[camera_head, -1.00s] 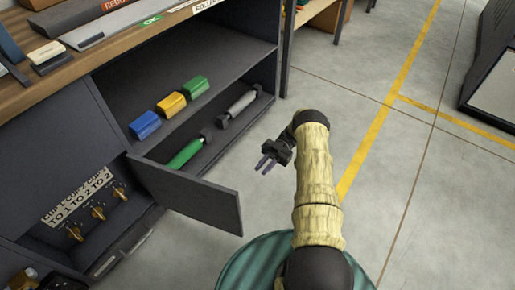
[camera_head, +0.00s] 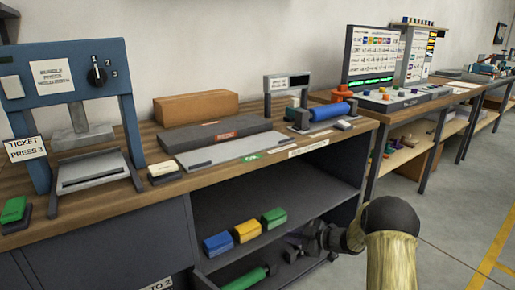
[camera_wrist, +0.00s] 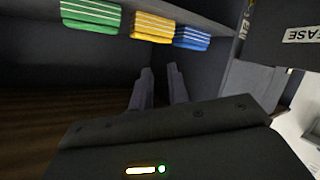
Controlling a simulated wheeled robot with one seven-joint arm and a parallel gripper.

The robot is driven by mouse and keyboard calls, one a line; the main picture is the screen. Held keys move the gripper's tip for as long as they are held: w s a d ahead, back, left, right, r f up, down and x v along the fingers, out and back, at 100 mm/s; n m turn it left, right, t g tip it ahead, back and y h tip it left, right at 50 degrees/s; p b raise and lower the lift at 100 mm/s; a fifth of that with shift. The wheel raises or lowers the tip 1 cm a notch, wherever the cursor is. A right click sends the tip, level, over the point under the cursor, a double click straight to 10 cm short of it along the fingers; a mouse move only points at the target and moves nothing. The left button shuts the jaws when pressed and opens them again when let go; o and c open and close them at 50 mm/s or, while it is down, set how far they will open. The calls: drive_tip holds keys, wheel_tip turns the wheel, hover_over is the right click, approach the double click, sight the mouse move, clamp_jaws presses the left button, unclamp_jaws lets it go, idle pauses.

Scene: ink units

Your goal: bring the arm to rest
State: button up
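My arm (camera_head: 391,255) rises at the lower right of the head view, with its forearm bent left toward the open cabinet. My gripper (camera_head: 292,246) is at the cabinet's lower opening, right of the green block. In the wrist view my gripper (camera_wrist: 160,72) shows two dark fingers standing apart with nothing between them, so it is open and empty. The wrist picture has the green (camera_wrist: 91,13), yellow (camera_wrist: 152,27) and blue (camera_wrist: 192,38) blocks along its top, beyond the fingertips. Whether the gripper touches the cabinet cannot be told.
The cabinet shelf holds blue (camera_head: 217,244), yellow (camera_head: 247,231) and green (camera_head: 273,217) blocks. A green roller (camera_head: 245,279) lies below. The wooden counter (camera_head: 120,207) above carries a blue press (camera_head: 130,110) and a blue roller (camera_head: 330,111). Open floor (camera_head: 450,225) is at right.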

drive_tip(key=s+d+r+m+t+h+p, duration=0.2)
drive_tip(key=s+d+r+m+h, duration=0.3)
drive_tip(key=s+r+m+h, duration=0.35)
drive_tip(key=s+a+r+m+g+h+p, duration=0.15)
drive_tip(key=s+m+g+h, duration=0.45)
drive_tip(key=s, duration=2)
wheel_tip(320, 180, up, 38)
drive_tip(key=w+m+y+p, duration=0.1)
drive_tip(key=y+p, duration=0.1)
drive_tip(key=p, duration=3.5)
drive_tip(key=shift+a+m+g, duration=0.15)
drive_tip(key=shift+m+g, duration=0.15)
drive_tip(key=shift+m, duration=0.05)
drive_tip(key=shift+y, duration=0.25)
